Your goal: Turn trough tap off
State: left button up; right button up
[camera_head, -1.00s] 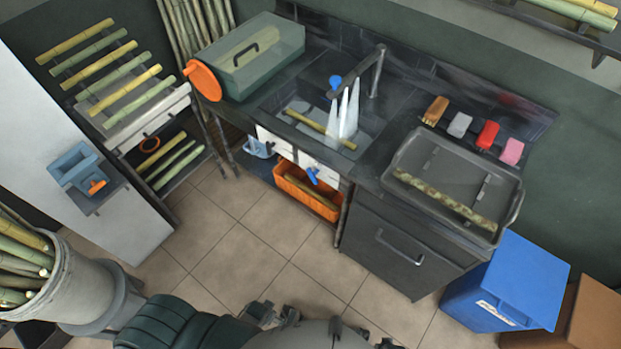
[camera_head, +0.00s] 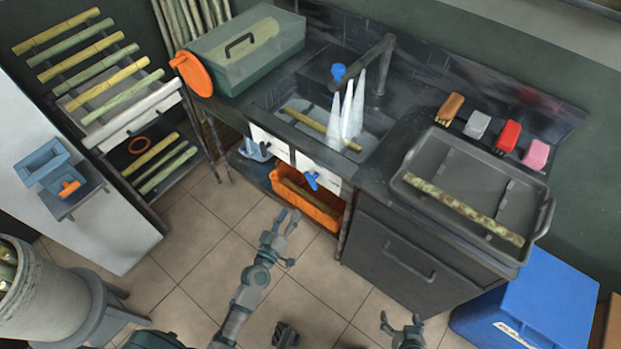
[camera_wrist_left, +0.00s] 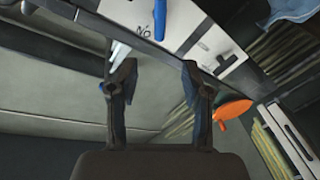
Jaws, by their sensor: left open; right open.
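Water (camera_head: 346,112) runs in several streams from the dark faucet (camera_head: 376,60) into the trough sink (camera_head: 372,140). A blue knob (camera_head: 338,71) sits by the faucet's spout. A blue tap handle (camera_head: 311,181) is on the white panel under the counter front. My left gripper (camera_head: 287,220) is open and empty, below and in front of the panels, apart from the handles. My right gripper (camera_head: 400,322) is open and empty in front of the dark cabinet.
An orange crate (camera_head: 318,212) stands under the sink. A grey tray (camera_head: 478,165) with a cane lies on the counter at right, behind it several brushes. A blue bin (camera_head: 535,300) stands at right. A green box (camera_head: 245,50) is at the left counter end.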

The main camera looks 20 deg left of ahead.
pick_arm(q)
send_near(309, 181)
jog(key=w, duration=0.6)
jog(key=w+b, duration=0.1)
jog(key=w, duration=0.1)
jog(key=w+d, duration=0.1)
jog(key=w, duration=0.1)
jog(key=shift+w+b, duration=0.3)
jog(key=shift+b, duration=0.05)
jog(key=shift+w, duration=0.25)
pick_arm(e)
jog(key=w+r+t, duration=0.1)
jog(key=w+a+r+t, duration=0.1)
jog(key=w+r+t+y, duration=0.1)
jog(key=w, duration=0.1)
jog(key=shift+w+a, duration=0.1)
jog(key=shift+a, duration=0.2)
jog(key=shift+r, duration=0.1)
pick_arm(q)
grip_shut()
